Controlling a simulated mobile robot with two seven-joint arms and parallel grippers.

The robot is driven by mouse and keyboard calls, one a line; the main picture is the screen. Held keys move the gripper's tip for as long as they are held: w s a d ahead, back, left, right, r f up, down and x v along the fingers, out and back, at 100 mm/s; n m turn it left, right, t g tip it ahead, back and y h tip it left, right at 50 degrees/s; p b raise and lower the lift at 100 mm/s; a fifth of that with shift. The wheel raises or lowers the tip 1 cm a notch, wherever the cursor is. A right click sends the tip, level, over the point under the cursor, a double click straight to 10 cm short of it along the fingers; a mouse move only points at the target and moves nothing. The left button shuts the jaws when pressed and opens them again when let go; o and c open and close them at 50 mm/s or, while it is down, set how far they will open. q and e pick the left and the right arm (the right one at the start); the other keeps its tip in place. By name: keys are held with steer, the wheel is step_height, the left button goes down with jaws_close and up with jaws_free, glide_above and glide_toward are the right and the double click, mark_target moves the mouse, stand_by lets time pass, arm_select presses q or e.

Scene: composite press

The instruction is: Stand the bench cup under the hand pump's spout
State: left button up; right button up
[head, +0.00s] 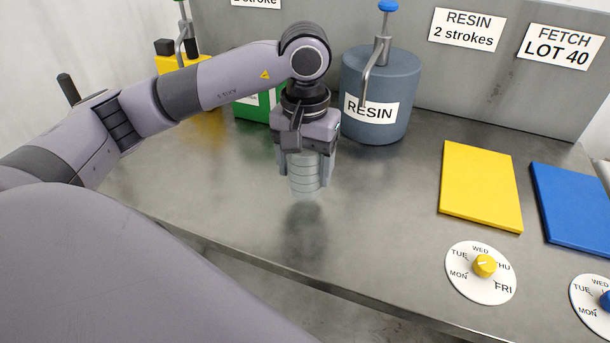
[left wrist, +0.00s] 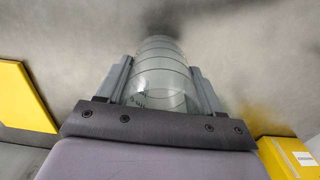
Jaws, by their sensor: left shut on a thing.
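The bench cup (head: 305,176) is clear with ring marks. My left gripper (head: 307,168) points down and is shut on it, one finger on each side. The cup looks upright and seems to be a little above the bench, with a dark shadow below it. It also shows between the fingers in the left wrist view (left wrist: 160,75). The hand pump (head: 380,90) is a blue-grey drum labelled RESIN with a blue knob and a bent spout, behind and to the right of the cup. The cup is not under the spout. My right gripper is not in view.
A green container (head: 257,108) stands behind my left arm. A yellow container (head: 172,62) with another pump is at the back left. A yellow mat (head: 481,186), a blue mat (head: 572,210) and a weekday dial (head: 481,281) lie at the right. The bench's front middle is clear.

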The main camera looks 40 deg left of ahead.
mark_target(305, 179)
arm_select(q)
steer(key=shift+f, duration=1.4)
steer(key=shift+f, duration=0.15)
steer(key=o, duration=1)
steer(key=shift+o, duration=0.2)
